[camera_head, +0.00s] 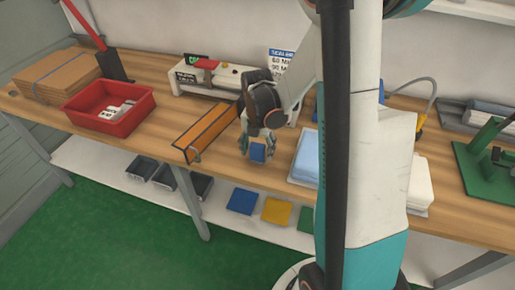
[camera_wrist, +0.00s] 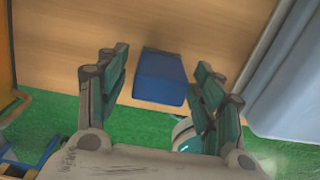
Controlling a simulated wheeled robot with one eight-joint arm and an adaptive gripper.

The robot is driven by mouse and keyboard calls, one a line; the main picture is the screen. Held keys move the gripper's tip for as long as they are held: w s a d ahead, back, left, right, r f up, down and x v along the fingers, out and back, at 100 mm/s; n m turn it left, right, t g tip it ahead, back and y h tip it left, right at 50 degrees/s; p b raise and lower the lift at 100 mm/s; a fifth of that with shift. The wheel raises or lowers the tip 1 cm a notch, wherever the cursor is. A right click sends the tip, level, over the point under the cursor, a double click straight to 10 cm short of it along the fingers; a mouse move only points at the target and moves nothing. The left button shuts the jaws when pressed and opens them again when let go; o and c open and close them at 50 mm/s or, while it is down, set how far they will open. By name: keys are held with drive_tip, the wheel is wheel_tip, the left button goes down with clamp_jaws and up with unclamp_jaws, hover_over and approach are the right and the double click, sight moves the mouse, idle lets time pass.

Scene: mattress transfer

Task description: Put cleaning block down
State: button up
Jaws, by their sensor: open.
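The cleaning block (camera_wrist: 161,78) is a small blue block at the front edge of the wooden table (camera_wrist: 210,25). In the wrist view it lies between my gripper's (camera_wrist: 161,68) two fingers, with a gap on each side. The fingers are open and do not grip it. Part of the block's outline overlaps the green floor beyond the edge; whether it overhangs is unclear. In the head view my gripper (camera_head: 257,148) points down near the front edge, with the blue block (camera_head: 257,153) partly hidden by the fingers.
A long orange-topped piece (camera_head: 207,128) lies left of my gripper. A light blue stack (camera_head: 307,155) stands close on the right. A red bin (camera_head: 85,115) and cardboard (camera_head: 58,75) are further left. A white sealer (camera_head: 225,80) stands behind. Coloured squares (camera_head: 276,211) lie on the lower shelf.

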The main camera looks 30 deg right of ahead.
sight(257, 145)
wheel_tip(257, 145, up, 12)
drive_tip(key=p, duration=0.4)
drive_tip(key=shift+r, duration=0.2)
idle(0.4)
